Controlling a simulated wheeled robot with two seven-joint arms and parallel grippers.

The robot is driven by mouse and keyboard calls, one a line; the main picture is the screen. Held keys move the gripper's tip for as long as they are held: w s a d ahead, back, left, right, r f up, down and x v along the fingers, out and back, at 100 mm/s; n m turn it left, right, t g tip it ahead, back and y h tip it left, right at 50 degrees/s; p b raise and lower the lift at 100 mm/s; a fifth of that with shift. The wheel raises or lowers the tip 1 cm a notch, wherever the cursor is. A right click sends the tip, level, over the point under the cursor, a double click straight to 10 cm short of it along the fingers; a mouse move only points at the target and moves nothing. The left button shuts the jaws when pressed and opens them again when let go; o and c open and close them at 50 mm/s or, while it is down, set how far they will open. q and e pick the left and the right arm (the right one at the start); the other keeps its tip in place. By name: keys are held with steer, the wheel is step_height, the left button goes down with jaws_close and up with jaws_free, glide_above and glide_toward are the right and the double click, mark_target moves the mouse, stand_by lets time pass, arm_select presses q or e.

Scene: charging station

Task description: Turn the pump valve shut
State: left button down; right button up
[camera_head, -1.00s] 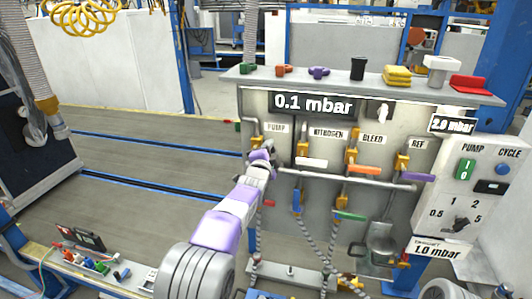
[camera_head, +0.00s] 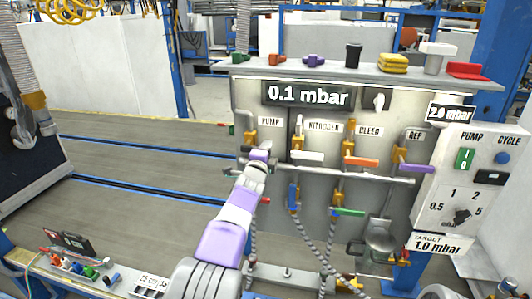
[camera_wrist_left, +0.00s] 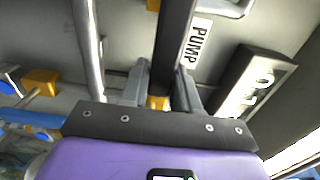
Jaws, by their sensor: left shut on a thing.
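The pump valve shows its brass-yellow body (camera_head: 250,137) under the PUMP label (camera_head: 270,121) at the panel's left in the head view. My left gripper (camera_head: 258,150) is at this valve, partly hiding it. In the left wrist view, the gripper's two fingers (camera_wrist_left: 161,78) are shut on a dark bar-shaped handle (camera_wrist_left: 177,35), with a bit of the yellow valve body (camera_wrist_left: 157,103) between them. The PUMP label (camera_wrist_left: 199,42) lies just right of the handle there. The valve's exact angle is hard to tell in the head view. My right gripper is not in view.
A horizontal grey pipe (camera_head: 340,173) runs right of my gripper. Nitrogen (camera_head: 307,156), bleed (camera_head: 360,162) and ref (camera_head: 415,168) handles sit to the right. The pressure display (camera_head: 308,95) reads 0.1 mbar. A control box (camera_head: 455,180) stands at right. The space left of the panel is open.

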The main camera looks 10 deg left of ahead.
arm_select(q)
steer(key=c, duration=0.9)
jaws_free()
steer(key=shift+s, duration=0.1)
steer(key=s, duration=0.2)
steer(key=s+b, duration=0.1)
steer(key=s, duration=0.4)
steer(key=shift+s+a, duration=0.2)
steer(key=shift+a, duration=0.1)
